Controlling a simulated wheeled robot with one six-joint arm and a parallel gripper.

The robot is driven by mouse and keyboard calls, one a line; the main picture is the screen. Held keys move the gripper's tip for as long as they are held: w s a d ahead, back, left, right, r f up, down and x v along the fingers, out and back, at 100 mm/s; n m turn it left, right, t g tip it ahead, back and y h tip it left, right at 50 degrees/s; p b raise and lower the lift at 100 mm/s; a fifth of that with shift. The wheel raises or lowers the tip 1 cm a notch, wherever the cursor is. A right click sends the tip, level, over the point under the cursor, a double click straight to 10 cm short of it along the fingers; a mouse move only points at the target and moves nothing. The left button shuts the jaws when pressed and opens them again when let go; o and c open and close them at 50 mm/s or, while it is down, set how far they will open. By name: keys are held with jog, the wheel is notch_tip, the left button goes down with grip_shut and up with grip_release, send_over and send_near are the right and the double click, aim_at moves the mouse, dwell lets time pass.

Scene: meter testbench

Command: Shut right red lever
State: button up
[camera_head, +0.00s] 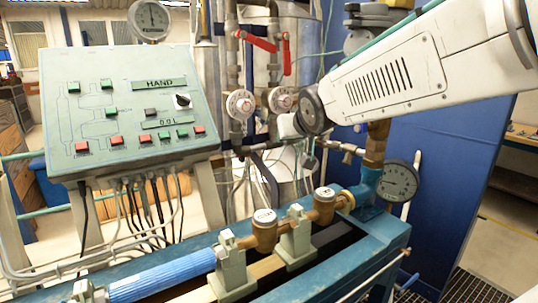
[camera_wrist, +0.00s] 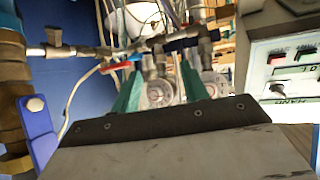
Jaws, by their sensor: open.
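Two red levers show on the pipes at the back in the head view. The left red lever (camera_head: 258,42) slants nearly level across its pipe; the right red lever (camera_head: 286,56) hangs almost straight down. My gripper (camera_wrist: 161,72) is open and empty in the wrist view, its two teal fingers pointing toward the round dial meters. In the head view its fingers cannot be made out; my wrist is below the right red lever. The wrist view is upside down. A red lever (camera_wrist: 120,64) shows there beside the left finger; I cannot tell which lever it is.
Two dial meters (camera_head: 240,104) (camera_head: 281,100) sit below the levers. A sloped control panel (camera_head: 120,65) stands at left. A pressure gauge (camera_head: 398,181) is at right, a blue bench frame (camera_head: 385,240) in front. Pipes and cables crowd the space around my gripper.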

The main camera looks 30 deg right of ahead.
jog(key=s+a+f+g, duration=0.2)
jog(key=s+f, duration=0.1)
jog(key=s, duration=0.1)
jog(key=shift+s+a+y, duration=0.3)
jog(key=shift+s+a, duration=0.1)
